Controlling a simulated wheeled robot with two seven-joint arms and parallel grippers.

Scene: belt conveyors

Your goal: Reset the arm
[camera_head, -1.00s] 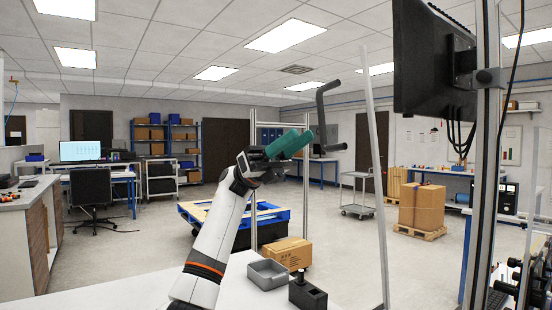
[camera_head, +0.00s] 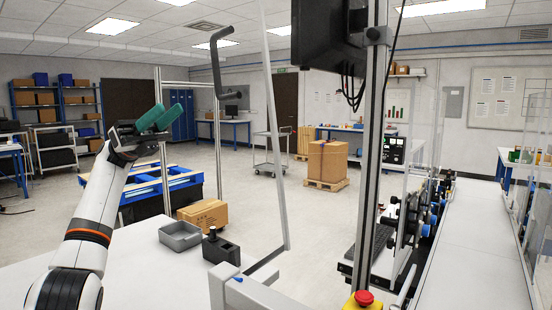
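My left arm comes in at the lower left and reaches up over the white tabletop (camera_head: 125,262). My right arm and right gripper are not in view.
A grey tray (camera_head: 180,236) and a black block-like device (camera_head: 220,248) sit at the tabletop's far edge. A metal frame post (camera_head: 372,170) and dark monitor (camera_head: 327,38) stand right of center. A white conveyor belt (camera_head: 475,245) runs along the right.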

